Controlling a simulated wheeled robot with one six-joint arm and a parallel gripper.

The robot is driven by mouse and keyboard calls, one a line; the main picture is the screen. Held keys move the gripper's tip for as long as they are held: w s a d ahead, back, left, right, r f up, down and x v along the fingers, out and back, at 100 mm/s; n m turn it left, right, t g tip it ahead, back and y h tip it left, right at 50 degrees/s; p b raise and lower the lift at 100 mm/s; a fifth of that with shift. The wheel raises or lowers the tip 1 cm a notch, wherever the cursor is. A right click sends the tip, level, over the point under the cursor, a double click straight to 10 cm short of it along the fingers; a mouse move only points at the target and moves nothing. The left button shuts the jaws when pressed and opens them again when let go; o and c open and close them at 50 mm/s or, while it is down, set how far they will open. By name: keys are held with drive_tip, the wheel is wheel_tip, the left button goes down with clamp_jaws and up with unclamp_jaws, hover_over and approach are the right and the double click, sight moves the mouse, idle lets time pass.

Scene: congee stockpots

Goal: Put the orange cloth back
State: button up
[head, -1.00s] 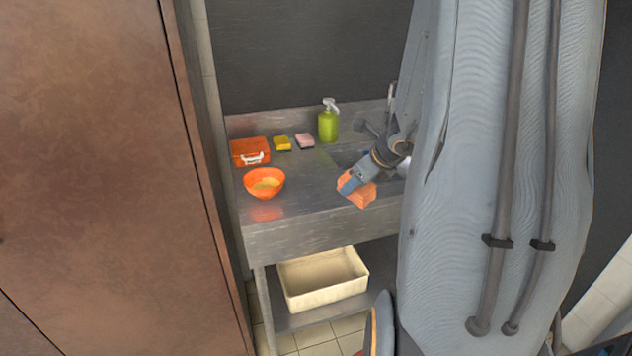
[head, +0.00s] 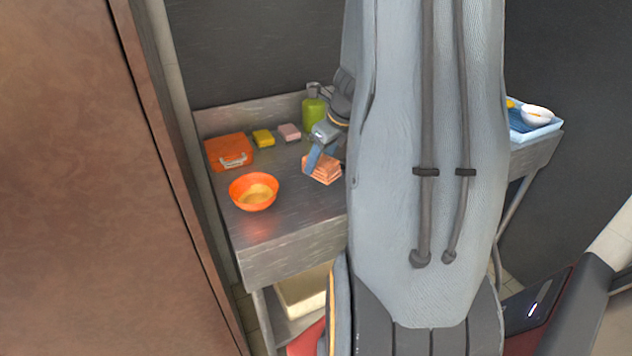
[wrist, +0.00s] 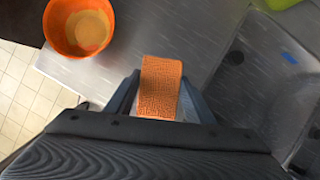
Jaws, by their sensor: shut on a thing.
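The orange cloth (head: 322,171) is a small folded stack. My gripper (head: 309,160) is shut on it and holds it over the metal counter (head: 290,225). In the wrist view the cloth (wrist: 160,85) sits between the two fingers of my gripper (wrist: 158,98). The counter (wrist: 200,30) shows beyond it in that view. I cannot tell the exact height of the cloth above the counter. Part of the counter and the sink is hidden behind my arm in the head view.
An orange bowl (head: 254,191) with yellowish contents stands left of the cloth. An orange case (head: 229,152), a yellow sponge (head: 263,138), a pink sponge (head: 289,132) and a green bottle (head: 314,112) stand behind. A cream bin (head: 303,291) is below. A blue tray (head: 530,127) is at right.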

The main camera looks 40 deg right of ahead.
wheel_tip(320, 180, down, 7)
drive_tip(key=shift+r+b, duration=0.1)
drive_tip(key=shift+b, duration=0.4)
drive_tip(key=o, duration=1)
drive_tip(key=shift+c, duration=0.2)
